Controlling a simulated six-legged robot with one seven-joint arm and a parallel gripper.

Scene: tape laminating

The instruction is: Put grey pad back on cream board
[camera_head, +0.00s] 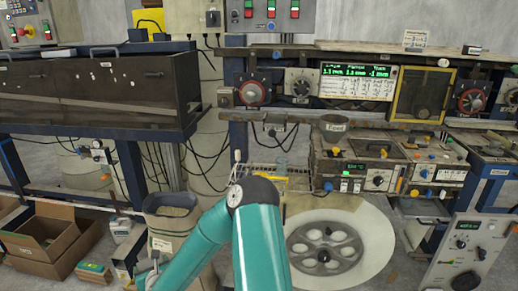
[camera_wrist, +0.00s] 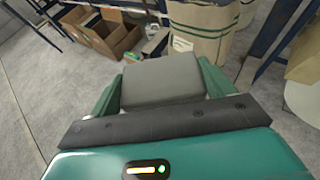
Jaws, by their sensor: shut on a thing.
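A grey pad (camera_wrist: 162,75), a rounded block, sits between the two teal fingers of my gripper (camera_wrist: 160,84) in the wrist view. The gripper is shut on it, with a finger against each side. The pad is held in the air above the grey floor. In the head view my teal arm reaches down and to the left, and the pad cannot be made out there. I cannot pick out the cream board with certainty in either view.
A control bench (camera_head: 390,165) stands centre right, with a large pale disc and grey reel (camera_head: 325,247) below. A dark cabinet (camera_head: 95,90) is at the left. Open cardboard boxes (camera_head: 48,240) and a sack-like bin (camera_head: 172,215) stand on the floor. The wrist view shows bare floor at left.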

